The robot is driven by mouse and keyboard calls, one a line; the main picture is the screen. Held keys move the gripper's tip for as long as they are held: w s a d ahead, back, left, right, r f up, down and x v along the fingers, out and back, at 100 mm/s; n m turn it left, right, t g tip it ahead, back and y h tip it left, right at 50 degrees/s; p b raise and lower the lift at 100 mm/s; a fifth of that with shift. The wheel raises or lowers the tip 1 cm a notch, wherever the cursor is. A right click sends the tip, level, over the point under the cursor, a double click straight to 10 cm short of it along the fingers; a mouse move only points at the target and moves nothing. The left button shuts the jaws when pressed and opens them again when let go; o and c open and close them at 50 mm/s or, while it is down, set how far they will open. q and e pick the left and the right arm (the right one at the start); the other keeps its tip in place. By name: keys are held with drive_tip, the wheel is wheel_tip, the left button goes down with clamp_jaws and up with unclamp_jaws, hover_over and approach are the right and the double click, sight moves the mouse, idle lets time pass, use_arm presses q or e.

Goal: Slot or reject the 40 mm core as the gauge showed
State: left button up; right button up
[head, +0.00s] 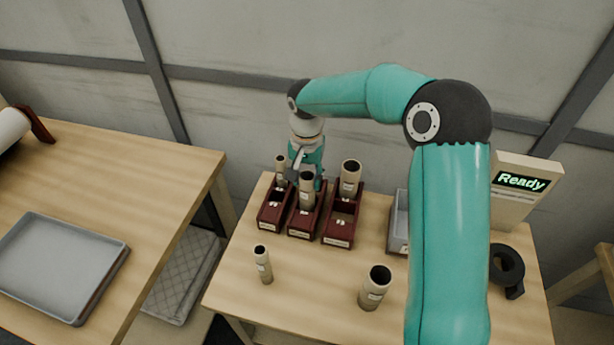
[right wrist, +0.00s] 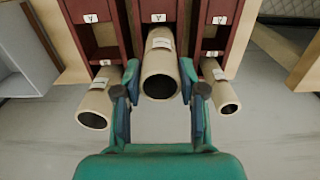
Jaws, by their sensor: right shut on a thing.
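My right gripper (head: 304,168) is at the back of the middle dark red rack (head: 302,224), shut on a tan cardboard core (head: 307,192). The core is upright at that rack with a pale label on its side; I cannot tell whether it rests on the rack floor. In the right wrist view the held core (right wrist: 160,76) shows its open end between the fingers of the gripper (right wrist: 159,88). A thinner core (head: 280,168) stands in the left rack (head: 272,218) and a wider one (head: 350,176) in the right rack (head: 338,232). My left gripper is out of view.
A thin core (head: 263,264) and a wide core (head: 375,288) stand at the table front. A grey bin (head: 399,238), partly behind my right arm, is right of the racks. A gauge box (head: 517,190) reads "Ready"; a black ring (head: 507,266) is before it. A grey tray (head: 62,266) lies left.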

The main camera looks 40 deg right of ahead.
drive_tip(key=shift+f, duration=0.15)
drive_tip(key=o, duration=0.9)
drive_tip(key=shift+o, duration=0.2)
wheel_tip(320, 180, up, 12)
drive_tip(key=shift+f+b, duration=0.25)
drive_tip(key=shift+b, duration=0.05)
